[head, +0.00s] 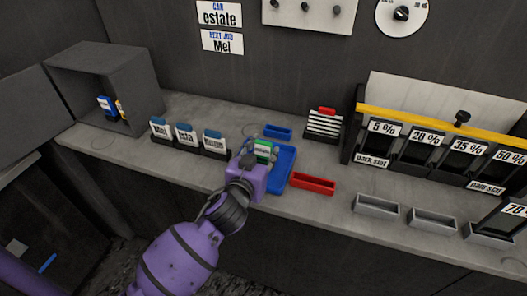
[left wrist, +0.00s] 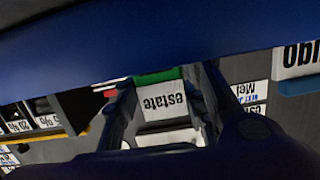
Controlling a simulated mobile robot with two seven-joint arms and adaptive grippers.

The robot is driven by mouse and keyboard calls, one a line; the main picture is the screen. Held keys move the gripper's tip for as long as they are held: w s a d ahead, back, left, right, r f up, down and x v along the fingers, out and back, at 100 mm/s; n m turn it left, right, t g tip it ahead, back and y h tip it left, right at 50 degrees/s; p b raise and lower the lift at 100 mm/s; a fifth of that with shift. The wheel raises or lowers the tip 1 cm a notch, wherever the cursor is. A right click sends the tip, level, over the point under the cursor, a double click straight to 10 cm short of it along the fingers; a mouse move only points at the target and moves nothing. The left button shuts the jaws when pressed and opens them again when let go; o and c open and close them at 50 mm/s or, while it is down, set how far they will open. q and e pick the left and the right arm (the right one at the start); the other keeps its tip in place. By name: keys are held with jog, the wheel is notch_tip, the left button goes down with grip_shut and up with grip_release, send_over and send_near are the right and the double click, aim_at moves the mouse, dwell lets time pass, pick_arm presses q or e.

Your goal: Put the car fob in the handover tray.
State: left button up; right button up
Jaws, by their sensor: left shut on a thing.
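My left gripper (head: 257,159) is shut on a white block with a green top and the word "estate", taken as the car fob (head: 264,148). The fob (left wrist: 162,100) also shows between the fingers in the left wrist view, its lettering upside down. The gripper is over the left side of a blue tray (head: 286,168) on the bench, hiding part of it. I cannot tell whether the fob touches the tray. No label shows which tray is the handover tray. My right gripper is in neither view.
A red tray (head: 313,184) stands right of the blue one, and a small blue tray (head: 278,131) behind. Name cards (head: 186,134) stand to the left, near an open grey box (head: 85,84). A striped rack (head: 324,123) and film-percentage holders (head: 421,150) stand right. Signs (head: 219,14) hang behind.

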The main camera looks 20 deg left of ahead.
pick_arm(q)
jog(key=shift+r, duration=0.1)
jog(key=shift+f, duration=0.2)
jog(key=o, duration=1.2)
jog(key=shift+r, duration=0.1)
jog(key=shift+r, duration=0.2)
jog(key=s, duration=0.3)
jog(key=s+r, duration=0.1)
jog(key=s, duration=0.6)
jog(key=shift+s+a+r+b, duration=0.15)
jog(key=shift+s+r+b, duration=0.2)
jog(key=shift+r, duration=0.05)
jog(key=shift+s+r, duration=0.2)
jog(key=shift+s, duration=0.3)
jog(key=shift+f, duration=0.1)
